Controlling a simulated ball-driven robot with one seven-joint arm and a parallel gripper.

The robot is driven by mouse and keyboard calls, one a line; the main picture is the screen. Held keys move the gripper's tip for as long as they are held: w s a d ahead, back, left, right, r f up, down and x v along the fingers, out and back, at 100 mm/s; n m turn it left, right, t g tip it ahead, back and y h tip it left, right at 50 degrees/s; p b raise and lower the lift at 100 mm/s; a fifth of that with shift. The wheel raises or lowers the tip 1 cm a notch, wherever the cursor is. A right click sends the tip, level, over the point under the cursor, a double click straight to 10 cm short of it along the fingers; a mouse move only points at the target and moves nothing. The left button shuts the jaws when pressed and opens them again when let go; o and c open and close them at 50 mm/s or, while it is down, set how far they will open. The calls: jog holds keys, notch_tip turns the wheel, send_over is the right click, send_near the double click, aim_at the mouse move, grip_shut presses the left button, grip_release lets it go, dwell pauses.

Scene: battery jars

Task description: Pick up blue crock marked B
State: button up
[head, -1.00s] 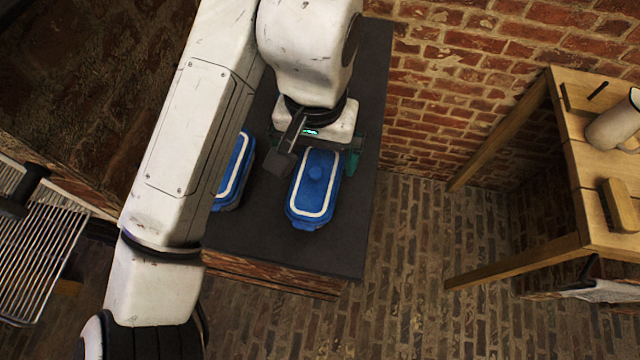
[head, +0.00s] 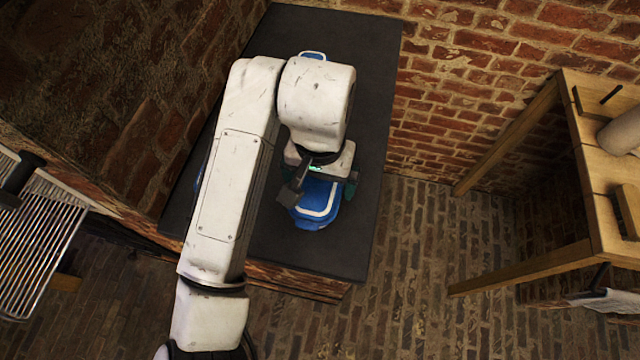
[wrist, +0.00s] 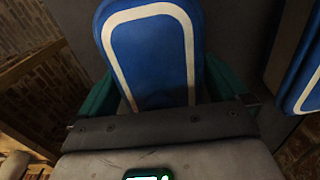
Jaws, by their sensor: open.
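A blue crock (head: 318,212) with a pale line around its lid stands on the dark counter, its far part hidden under my gripper (head: 322,187). In the wrist view the same blue crock (wrist: 150,50) lies between my gripper's green fingers (wrist: 160,88), one on each side. The gripper is open; whether the fingers touch the crock I cannot tell. A second blue crock (wrist: 306,85) shows at the right edge of the wrist view. In the head view another blue crock (head: 313,55) peeks out behind my arm. No letter marking is readable on any crock.
The dark counter top (head: 345,245) is bare in front of and right of the near crock. A brick wall (head: 450,90) runs behind. A wooden table (head: 590,170) with a jug (head: 622,132) stands at right, a metal rack (head: 35,235) at left.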

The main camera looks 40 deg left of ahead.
jog(key=shift+r, duration=0.1)
jog(key=c, duration=1.2)
